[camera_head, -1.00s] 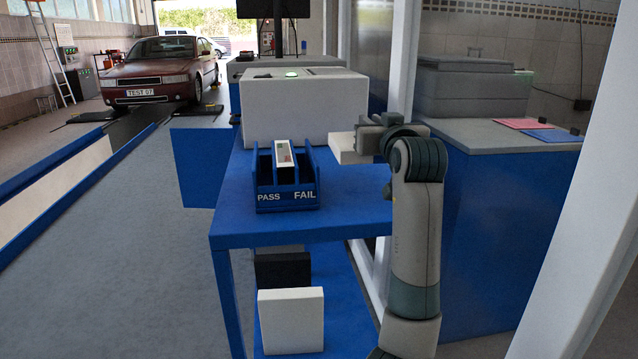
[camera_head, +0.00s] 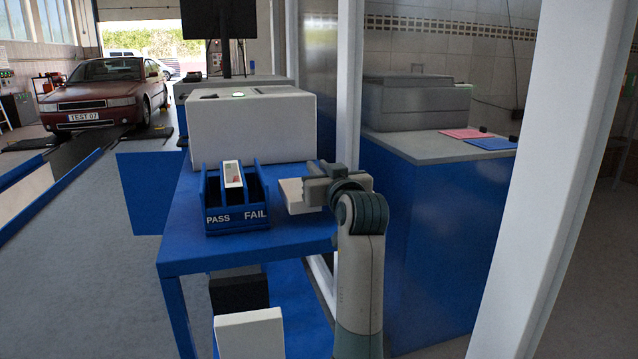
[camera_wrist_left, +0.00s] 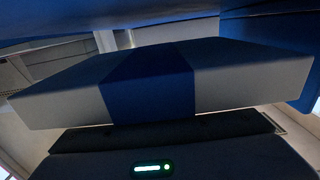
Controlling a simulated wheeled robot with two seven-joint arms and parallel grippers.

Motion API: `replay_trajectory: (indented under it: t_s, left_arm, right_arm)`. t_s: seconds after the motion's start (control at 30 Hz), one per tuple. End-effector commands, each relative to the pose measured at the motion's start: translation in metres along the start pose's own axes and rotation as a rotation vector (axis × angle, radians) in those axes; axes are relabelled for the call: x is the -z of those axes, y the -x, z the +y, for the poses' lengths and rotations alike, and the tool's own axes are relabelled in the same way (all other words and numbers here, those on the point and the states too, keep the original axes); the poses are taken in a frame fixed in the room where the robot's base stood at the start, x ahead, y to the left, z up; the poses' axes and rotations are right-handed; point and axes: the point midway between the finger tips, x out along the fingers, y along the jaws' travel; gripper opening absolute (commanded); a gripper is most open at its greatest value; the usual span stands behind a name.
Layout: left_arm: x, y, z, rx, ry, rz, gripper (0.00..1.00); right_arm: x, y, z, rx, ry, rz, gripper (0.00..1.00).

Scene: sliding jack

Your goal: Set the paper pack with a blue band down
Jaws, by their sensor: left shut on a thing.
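My left gripper (camera_head: 318,190) is shut on the white paper pack (camera_head: 293,194), holding it flat at the right side of the blue table (camera_head: 185,250). The pack is just right of the blue PASS/FAIL tray (camera_head: 238,219). I cannot tell whether it touches the tabletop. In the left wrist view the paper pack (camera_wrist_left: 240,75) fills the middle, with its blue band (camera_wrist_left: 150,82) across it. My right gripper is not in view.
A white box-shaped machine (camera_head: 250,128) stands behind the tray. A white block (camera_head: 250,335) and a dark block (camera_head: 239,292) are below the tabletop. A white post (camera_head: 348,80) and a blue cabinet (camera_head: 430,230) stand to the right. The front of the tabletop is clear.

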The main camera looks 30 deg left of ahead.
Motion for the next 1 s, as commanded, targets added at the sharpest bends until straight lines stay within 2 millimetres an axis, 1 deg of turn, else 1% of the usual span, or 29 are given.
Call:
replay_trajectory:
  t_s: [0.1,0.23,0.7,0.73,0.77,0.8,1.0]
  left_arm:
    - [-0.015,0.0,0.0,0.0,-0.003,0.001,0.0]
    - [-0.029,0.0,0.0,0.0,-0.002,0.001,0.0]
    - [-0.034,0.0,0.0,0.0,0.0,0.001,0.0]
    - [-0.035,0.0,0.0,0.0,0.0,-0.001,0.21]
    - [-0.034,0.0,0.0,0.0,0.0,-0.001,0.28]
    - [-0.034,0.0,0.0,0.0,0.0,-0.001,0.33]
    - [-0.034,0.0,0.0,0.0,0.0,-0.001,0.33]
  right_arm:
    - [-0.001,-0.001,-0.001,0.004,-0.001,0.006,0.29]
    - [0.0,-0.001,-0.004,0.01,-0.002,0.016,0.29]
    - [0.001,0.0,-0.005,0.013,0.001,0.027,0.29]
    - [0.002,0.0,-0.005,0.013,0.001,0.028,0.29]
    - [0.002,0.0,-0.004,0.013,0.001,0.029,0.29]
    - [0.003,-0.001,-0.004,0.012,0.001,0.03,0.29]
    - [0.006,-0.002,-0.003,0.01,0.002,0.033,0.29]
